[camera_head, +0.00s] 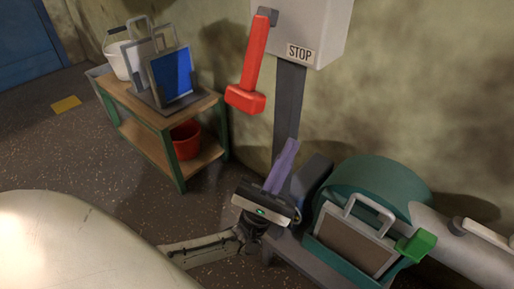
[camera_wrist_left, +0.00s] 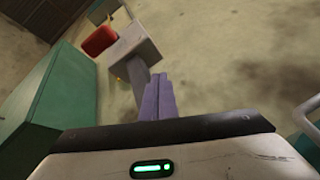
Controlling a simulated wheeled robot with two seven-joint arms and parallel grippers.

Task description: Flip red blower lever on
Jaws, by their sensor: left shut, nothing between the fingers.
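The red lever (camera_head: 250,65) hangs down from the side of a grey box marked STOP (camera_head: 300,52), with its thick red end at the bottom. A red part, apparently the lever (camera_wrist_left: 100,41), also shows in the left wrist view beside the grey box (camera_wrist_left: 133,42). My left gripper (camera_head: 291,143) has purple fingers, shut together and empty, pointing up below the box and to the lower right of the lever. It is apart from the lever. The same fingers (camera_wrist_left: 158,78) show in the wrist view. My right gripper is not in view.
A green-framed cart (camera_head: 165,120) with bins stands at the left, a red bucket (camera_head: 186,140) on its lower shelf. A dark post (camera_head: 288,105) runs down from the box. A teal machine (camera_head: 385,180) with a green-ended lever (camera_head: 416,245) stands at the right.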

